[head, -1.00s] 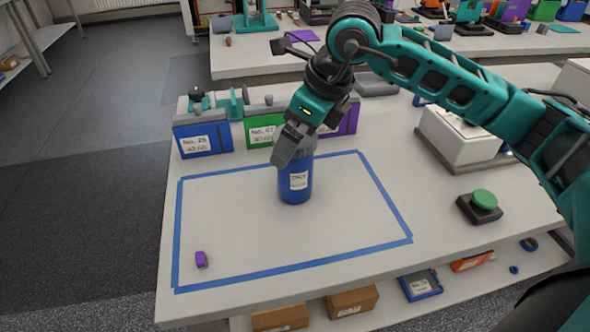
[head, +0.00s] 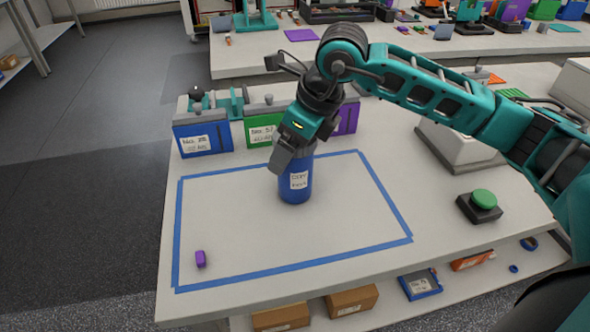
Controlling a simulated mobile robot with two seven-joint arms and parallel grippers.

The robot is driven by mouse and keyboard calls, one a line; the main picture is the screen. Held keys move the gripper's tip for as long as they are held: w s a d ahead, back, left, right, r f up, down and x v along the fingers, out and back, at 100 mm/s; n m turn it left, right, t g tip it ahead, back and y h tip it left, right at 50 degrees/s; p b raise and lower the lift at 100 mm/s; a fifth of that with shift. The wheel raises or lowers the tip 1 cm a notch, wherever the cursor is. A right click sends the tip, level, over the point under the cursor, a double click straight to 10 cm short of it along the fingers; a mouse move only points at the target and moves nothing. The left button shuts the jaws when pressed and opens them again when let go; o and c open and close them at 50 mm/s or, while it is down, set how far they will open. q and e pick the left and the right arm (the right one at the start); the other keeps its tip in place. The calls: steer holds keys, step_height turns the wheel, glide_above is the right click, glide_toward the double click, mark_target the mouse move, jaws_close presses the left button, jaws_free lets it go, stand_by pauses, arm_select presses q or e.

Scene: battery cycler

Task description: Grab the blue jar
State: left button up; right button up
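The blue jar (head: 296,185) stands upright on the table inside the blue tape rectangle, with a white label facing the camera. Its top is partly hidden by my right gripper (head: 284,163). The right gripper points down at the jar's upper part and overlaps it in the head view. One finger shows at the jar's upper left; the other is hidden, so I cannot tell whether the fingers are closed on the jar. My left gripper is not in view.
A small purple block (head: 200,258) lies at the rectangle's front left. Blue (head: 203,139) and green (head: 262,133) labelled boxes stand behind the rectangle. A green button (head: 484,199) on a dark base is at the right. The tabletop (head: 270,235) around the jar is clear.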

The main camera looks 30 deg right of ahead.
steer(key=shift+c, duration=1.7)
steer(key=shift+r, duration=0.2)
